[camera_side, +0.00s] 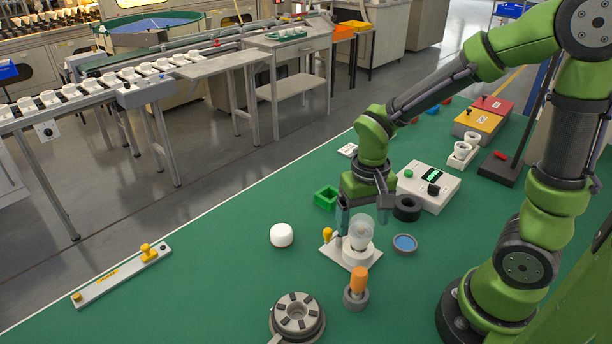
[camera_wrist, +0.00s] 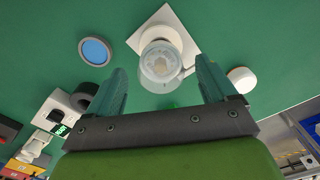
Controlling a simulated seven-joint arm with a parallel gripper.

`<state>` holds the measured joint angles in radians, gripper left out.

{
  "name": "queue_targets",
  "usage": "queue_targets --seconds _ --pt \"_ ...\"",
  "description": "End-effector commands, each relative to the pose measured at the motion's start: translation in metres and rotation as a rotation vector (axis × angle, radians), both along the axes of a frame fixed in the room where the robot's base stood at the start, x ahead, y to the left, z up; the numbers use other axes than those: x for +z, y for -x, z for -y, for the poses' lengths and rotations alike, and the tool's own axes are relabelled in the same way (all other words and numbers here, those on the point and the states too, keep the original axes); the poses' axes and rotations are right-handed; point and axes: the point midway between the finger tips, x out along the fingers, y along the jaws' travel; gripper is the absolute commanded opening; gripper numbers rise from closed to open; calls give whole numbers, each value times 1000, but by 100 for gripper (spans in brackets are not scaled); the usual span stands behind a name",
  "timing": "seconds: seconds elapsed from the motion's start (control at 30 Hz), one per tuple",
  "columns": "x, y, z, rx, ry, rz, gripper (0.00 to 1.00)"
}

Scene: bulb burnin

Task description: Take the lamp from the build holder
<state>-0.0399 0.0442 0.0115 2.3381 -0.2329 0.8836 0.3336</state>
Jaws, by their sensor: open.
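The lamp (camera_side: 362,231), a clear glass bulb on a white base, stands upright in the build holder (camera_side: 349,256), a white square plate with a raised seat and a small yellow knob (camera_side: 327,234) beside it. My gripper (camera_side: 350,224) is right at the lamp in the side view, with one teal finger showing on its left. In the wrist view the open fingers (camera_wrist: 163,88) are spread to the left and right of the lamp (camera_wrist: 160,66), with gaps on both sides. The holder plate (camera_wrist: 184,17) shows behind it.
Close around are a white round cap (camera_side: 281,235), a blue-topped disc (camera_side: 404,244), an orange-handled tool in a stand (camera_side: 358,284), a green square frame (camera_side: 326,198), a black ring (camera_side: 407,208) and a grey round fixture (camera_side: 297,317).

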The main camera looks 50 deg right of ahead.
Motion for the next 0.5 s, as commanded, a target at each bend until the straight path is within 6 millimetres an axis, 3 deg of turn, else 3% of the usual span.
queue_targets --seconds 0.23,0.5 --pt "-37 2 -1 1 1 -6 85" --pt "-45 0 -1 1 0 0 85"
